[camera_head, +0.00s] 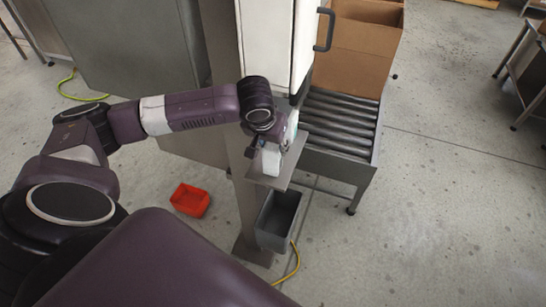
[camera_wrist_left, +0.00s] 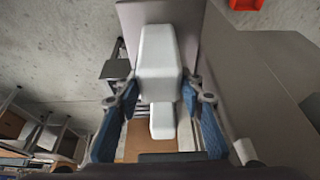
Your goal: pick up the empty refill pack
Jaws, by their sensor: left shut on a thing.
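A white block-like pack (camera_wrist_left: 158,52), which I take to be the refill pack, is between the blue fingers of my left gripper (camera_wrist_left: 163,92) in the left wrist view. In the head view my left gripper (camera_head: 265,145) is shut on the white pack (camera_head: 270,163), just at the small metal shelf (camera_head: 292,172) on the post. I cannot tell whether the pack still touches the shelf. A second white piece (camera_wrist_left: 162,121) shows beyond the first in the wrist view. My right gripper is not in view.
A grey bin (camera_head: 263,228) hangs below the shelf. A red bin (camera_head: 190,200) sits on the floor to the left. A roller conveyor (camera_head: 340,122) with a cardboard box (camera_head: 356,52) stands behind. A white cabinet (camera_head: 268,45) is above the gripper.

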